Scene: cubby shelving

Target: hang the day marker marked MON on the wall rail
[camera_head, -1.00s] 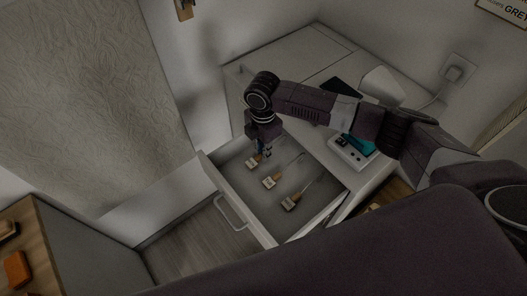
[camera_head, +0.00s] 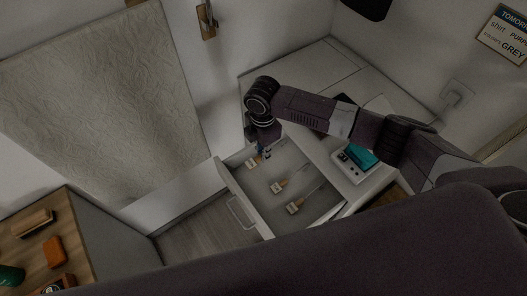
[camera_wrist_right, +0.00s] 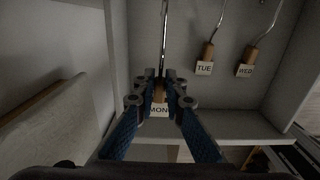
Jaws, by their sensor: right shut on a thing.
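The MON day marker (camera_wrist_right: 158,111) shows in the right wrist view, with a white label, a wooden block and a long metal wire. My right gripper (camera_wrist_right: 161,82) is shut on its wooden part. In the head view this gripper (camera_head: 265,153) is at the far left corner of the open drawer, with the marker (camera_head: 252,163) at its tips. I cannot tell whether the marker still touches the drawer floor. A wooden piece with a metal hook (camera_head: 208,22) is on the wall at the top; I cannot tell if it is the rail. My left gripper is not in view.
The TUE marker (camera_wrist_right: 204,68) and WED marker (camera_wrist_right: 244,70) lie beside MON in the drawer (camera_head: 246,207). A white device with a teal top (camera_head: 352,164) sits on the cabinet top. A wooden surface (camera_head: 62,225) with small objects is at the left. A sign (camera_head: 504,35) hangs at the right.

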